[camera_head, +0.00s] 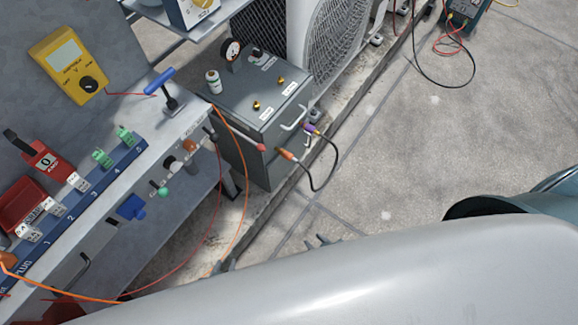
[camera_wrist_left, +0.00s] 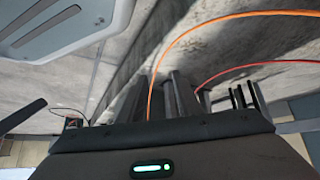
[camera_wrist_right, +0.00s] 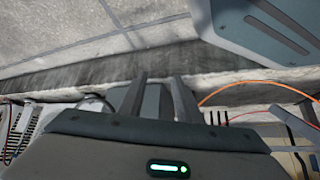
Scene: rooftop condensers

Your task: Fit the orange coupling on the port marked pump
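The orange coupling (camera_head: 286,154) hangs by the front face of a grey box, on the end of a short black hose (camera_head: 334,165). The hose's other end has a purple fitting (camera_head: 309,128). The grey box (camera_head: 240,98) has two brass ports on top, a nearer one (camera_head: 256,105) and a farther one (camera_head: 281,80). Each has a white label too small to read. My left gripper (camera_head: 222,266) and my right gripper (camera_head: 320,241) barely show past my pale body, well short of the coupling. In the left wrist view (camera_wrist_left: 158,95) and right wrist view (camera_wrist_right: 160,95) their fingers stand apart, empty.
A bench with a blue socket strip (camera_head: 75,210) and a yellow meter (camera_head: 69,65) stands at left. Orange (camera_head: 242,215) and red cables hang from its edge. A condenser (camera_head: 335,45) stands behind the box. The concrete floor (camera_head: 430,130) at right is mostly clear.

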